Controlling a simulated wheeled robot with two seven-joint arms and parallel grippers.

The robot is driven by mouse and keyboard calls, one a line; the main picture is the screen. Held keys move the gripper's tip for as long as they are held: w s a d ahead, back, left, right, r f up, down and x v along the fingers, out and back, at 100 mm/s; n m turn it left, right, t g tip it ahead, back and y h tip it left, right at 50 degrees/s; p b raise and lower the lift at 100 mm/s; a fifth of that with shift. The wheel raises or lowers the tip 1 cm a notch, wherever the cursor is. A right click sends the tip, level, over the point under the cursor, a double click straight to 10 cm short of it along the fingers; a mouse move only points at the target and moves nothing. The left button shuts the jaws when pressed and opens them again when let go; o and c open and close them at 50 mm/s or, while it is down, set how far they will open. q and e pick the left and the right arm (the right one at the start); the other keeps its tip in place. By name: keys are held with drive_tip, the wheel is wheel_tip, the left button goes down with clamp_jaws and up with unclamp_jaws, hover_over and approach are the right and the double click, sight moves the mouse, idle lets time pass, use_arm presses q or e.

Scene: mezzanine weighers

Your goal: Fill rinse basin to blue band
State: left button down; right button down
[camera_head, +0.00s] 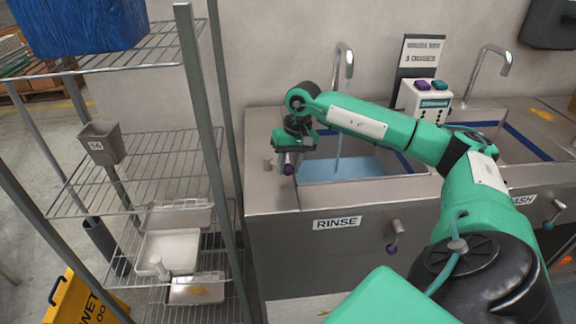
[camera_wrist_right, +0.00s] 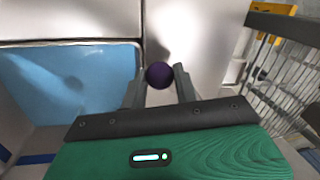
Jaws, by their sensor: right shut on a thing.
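The RINSE basin (camera_head: 308,181) is a steel sink holding pale blue water (camera_head: 350,167); the water also shows in the wrist view (camera_wrist_right: 70,85). A thin stream (camera_head: 339,135) falls from the curved spout (camera_head: 345,55) into it. A dark blue band (camera_head: 404,162) shows on its right inner wall, above the water there. My right gripper (camera_head: 289,160) is at the basin's left rim, shut on a purple knob (camera_wrist_right: 160,75), which sits between the fingertips. The knob's lower part (camera_head: 288,169) shows below my gripper; its stem is hidden. My left gripper is out of view.
A white box with purple and green buttons (camera_head: 425,98) stands behind. A second basin (camera_head: 510,147) is right. A wire shelf rack (camera_head: 150,165) stands close on the left.

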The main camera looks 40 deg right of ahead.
drive_tip(key=c, duration=1.1)
unclamp_jaws()
drive_tip(key=shift+o, duration=0.2)
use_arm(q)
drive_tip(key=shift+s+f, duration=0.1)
use_arm(e)
drive_tip(key=shift+r, duration=0.1)
drive_tip(key=shift+d+r, duration=0.1)
drive_tip(key=shift+r, duration=0.25)
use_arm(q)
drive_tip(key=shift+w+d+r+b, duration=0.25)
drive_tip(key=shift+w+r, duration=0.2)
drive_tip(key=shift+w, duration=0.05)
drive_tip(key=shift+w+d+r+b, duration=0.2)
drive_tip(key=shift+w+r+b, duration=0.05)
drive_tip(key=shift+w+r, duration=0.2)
use_arm(e)
wheel_tip(320, 180, up, 13)
drive_tip(key=d, duration=0.2)
drive_tip(key=shift+s+d+f, duration=0.15)
drive_tip(key=shift+s, duration=0.3)
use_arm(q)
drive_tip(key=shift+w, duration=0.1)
